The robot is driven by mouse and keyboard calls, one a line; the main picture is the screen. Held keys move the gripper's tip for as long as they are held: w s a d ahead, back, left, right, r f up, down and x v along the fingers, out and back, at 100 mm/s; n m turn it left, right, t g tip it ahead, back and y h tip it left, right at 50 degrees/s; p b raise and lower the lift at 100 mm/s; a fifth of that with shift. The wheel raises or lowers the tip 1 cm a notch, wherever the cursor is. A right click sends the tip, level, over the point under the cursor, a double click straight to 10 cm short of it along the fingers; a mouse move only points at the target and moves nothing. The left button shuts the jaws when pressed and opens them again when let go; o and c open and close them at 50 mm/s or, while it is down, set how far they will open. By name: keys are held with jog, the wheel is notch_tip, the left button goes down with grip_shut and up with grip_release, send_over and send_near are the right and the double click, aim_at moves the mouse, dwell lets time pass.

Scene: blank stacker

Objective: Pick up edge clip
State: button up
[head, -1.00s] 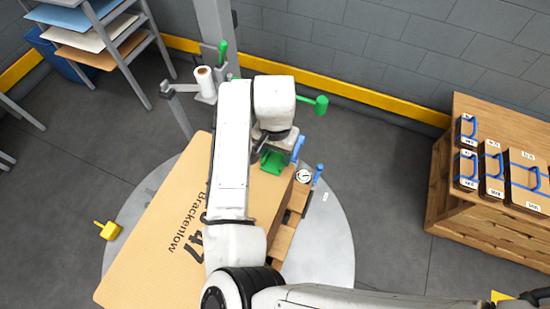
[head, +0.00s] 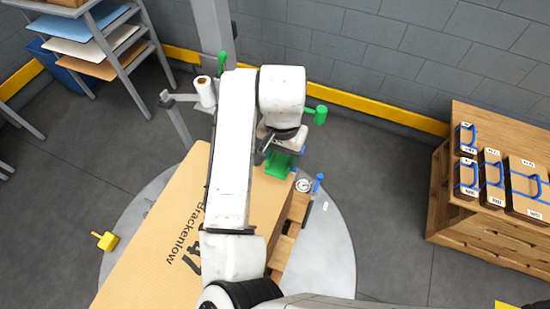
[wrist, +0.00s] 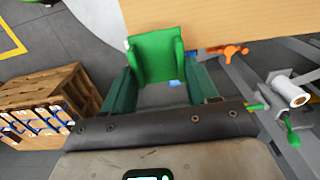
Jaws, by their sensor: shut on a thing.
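The edge clip, a green angled piece (head: 279,163), is below my wrist at the carton's upper right edge in the head view. In the wrist view the clip (wrist: 154,57) shows a broad green face with side flanges, between my two dark green fingers. My gripper (wrist: 160,74) is shut on it; in the head view my gripper (head: 276,150) is partly hidden by my wrist. The clip overlaps the edge of the cardboard carton (head: 150,250) in the picture; I cannot tell whether they touch.
The carton lies on a pallet (head: 288,240) on a round grey turntable (head: 335,250). A post (head: 215,35) with a white film roll (head: 205,92) stands behind. A yellow object (head: 106,241) lies left.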

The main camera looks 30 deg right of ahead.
jog(key=s+d+r, duration=0.2)
jog(key=s+r, duration=0.2)
jog(key=s, duration=0.1)
jog(key=s+d+r+p, duration=0.1)
jog(key=s+d+r, duration=0.2)
jog(key=s, duration=0.3)
jog(key=shift+d+r, duration=0.25)
jog(key=shift+r, duration=0.3)
